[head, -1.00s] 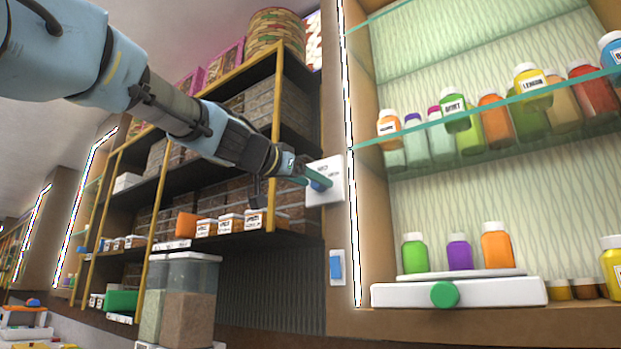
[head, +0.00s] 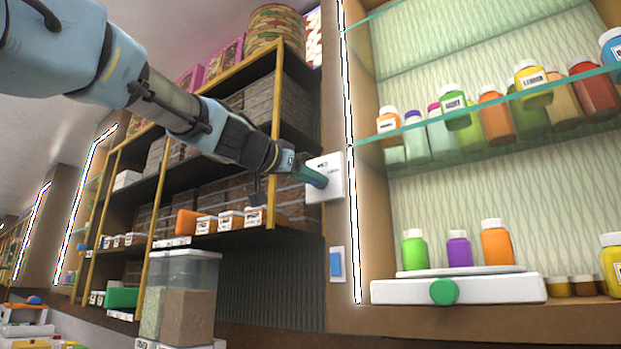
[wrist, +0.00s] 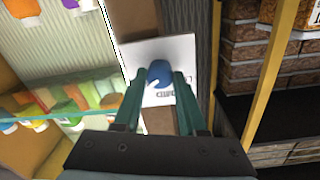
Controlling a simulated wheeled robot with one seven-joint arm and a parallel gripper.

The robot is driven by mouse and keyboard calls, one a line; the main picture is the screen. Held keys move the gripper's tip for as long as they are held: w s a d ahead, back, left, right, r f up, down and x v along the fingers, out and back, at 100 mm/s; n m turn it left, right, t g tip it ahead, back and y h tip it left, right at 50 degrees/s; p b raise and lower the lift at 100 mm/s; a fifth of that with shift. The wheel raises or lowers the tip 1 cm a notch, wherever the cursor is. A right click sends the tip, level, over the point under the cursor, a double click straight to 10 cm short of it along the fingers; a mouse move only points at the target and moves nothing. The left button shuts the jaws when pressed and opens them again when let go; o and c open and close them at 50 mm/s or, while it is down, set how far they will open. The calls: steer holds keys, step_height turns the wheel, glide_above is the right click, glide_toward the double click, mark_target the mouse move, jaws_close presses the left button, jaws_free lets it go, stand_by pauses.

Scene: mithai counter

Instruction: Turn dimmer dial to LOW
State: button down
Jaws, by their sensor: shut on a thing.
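The dimmer's white plate (head: 328,165) is on the brown post between the dark shelves and the glass-shelved cabinet. Its blue dial (wrist: 160,74) shows in the wrist view between the teal fingers, with a pale mark on its lower left. My gripper (head: 318,180) reaches the plate from the left and is shut on the dial. It also shows in the wrist view (wrist: 158,85). In the head view the fingers hide the dial. Small lettering is on the plate, too blurred to read.
A blue switch (head: 336,264) is on the post below the plate. To the right is a glass shelf (head: 480,118) with several bottles. A white scale (head: 400,292) stands below it. To the left are dark shelves (head: 200,170) with boxes.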

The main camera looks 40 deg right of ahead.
steer(key=n+t+b, duration=0.1)
steer(key=n+b, duration=0.1)
steer(key=n, duration=2.2)
steer(key=shift+s+n, duration=0.1)
steer(key=shift+n, duration=0.2)
stand_by(0.5)
steer(key=shift+c, duration=2.3)
jaws_free()
